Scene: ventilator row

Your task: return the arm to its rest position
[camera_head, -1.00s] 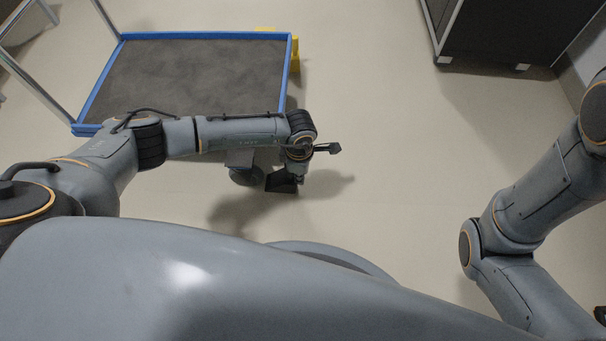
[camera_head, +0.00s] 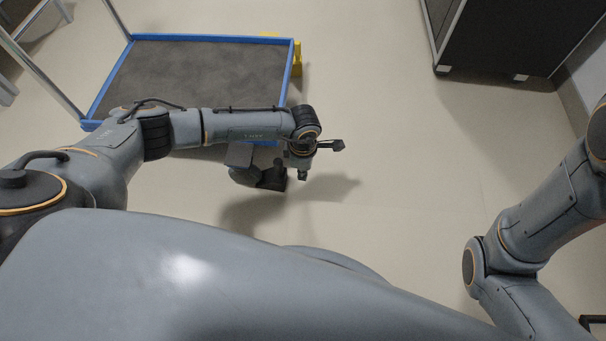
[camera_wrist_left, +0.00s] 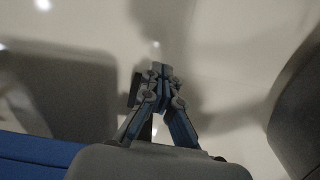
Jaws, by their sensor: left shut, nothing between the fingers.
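My left arm comes in from the left, its grey forearm (camera_head: 245,130) crossing in front of the blue-edged cart. Its wrist bends down beyond the cart's right front corner. My left gripper (camera_head: 303,174) is small and dark in the head view, over the floor. In the left wrist view, the left gripper (camera_wrist_left: 160,75) has its fingers together, with nothing between them and pale floor beyond. My right arm (camera_head: 545,220) is bent at the right edge; its gripper does not show.
The cart has a blue rim (camera_head: 215,38), a dark grey deck (camera_head: 200,75) and metal posts at left. A yellow piece (camera_head: 297,58) shows by its right side. A dark cabinet (camera_head: 500,40) stands at the upper right. The floor (camera_head: 390,130) between cart and cabinet is clear.

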